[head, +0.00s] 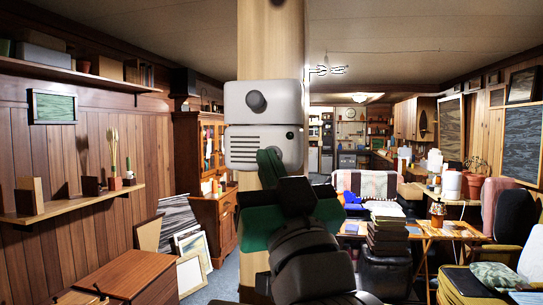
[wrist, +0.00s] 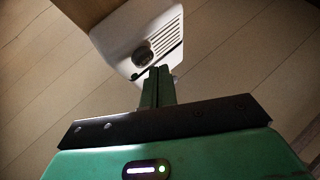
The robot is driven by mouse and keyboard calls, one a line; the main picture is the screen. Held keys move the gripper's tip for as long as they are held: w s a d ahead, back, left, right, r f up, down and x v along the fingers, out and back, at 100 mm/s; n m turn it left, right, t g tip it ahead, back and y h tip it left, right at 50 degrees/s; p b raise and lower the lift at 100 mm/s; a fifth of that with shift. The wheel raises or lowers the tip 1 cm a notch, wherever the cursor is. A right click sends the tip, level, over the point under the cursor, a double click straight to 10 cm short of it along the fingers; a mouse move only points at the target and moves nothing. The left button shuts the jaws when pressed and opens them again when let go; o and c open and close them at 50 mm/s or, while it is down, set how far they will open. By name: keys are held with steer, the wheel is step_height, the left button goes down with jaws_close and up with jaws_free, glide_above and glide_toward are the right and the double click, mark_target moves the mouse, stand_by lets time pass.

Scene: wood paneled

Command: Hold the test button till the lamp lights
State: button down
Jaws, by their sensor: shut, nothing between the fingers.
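A white wall unit (head: 262,112) is fixed to a wooden post. It has a dark round button (head: 256,102) on its upper half and slots lower down. A small dark dot, likely the lamp (head: 290,134), sits at the lower half's right and does not look lit. My green gripper (head: 268,156) is shut and empty, in front of the unit's lower part in the head view, below the button. In the wrist view the fingertips (wrist: 158,70) appear close beside the button (wrist: 143,56); I cannot tell whether they touch it.
The wooden post (head: 272,40) stands directly before me. A brown cabinet (head: 135,272) stands at the lower left, under a wall shelf (head: 80,203).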

steer(key=shift+w+d, duration=0.1)
steer(key=shift+w, duration=0.2)
steer(key=shift+w+d, duration=0.1)
steer(key=shift+w, duration=0.4)
stand_by(1.3)
steer(key=shift+s, duration=0.15)
steer(key=shift+s+a, duration=0.2)
steer(key=shift+s, duration=0.55)
steer(key=shift+s+a, duration=0.2)
steer(key=shift+s, duration=0.6)
steer(key=shift+s+a, duration=0.2)
steer(key=shift+s, duration=0.65)
steer(key=shift+s+a, duration=0.2)
steer(key=shift+s, duration=0.6)
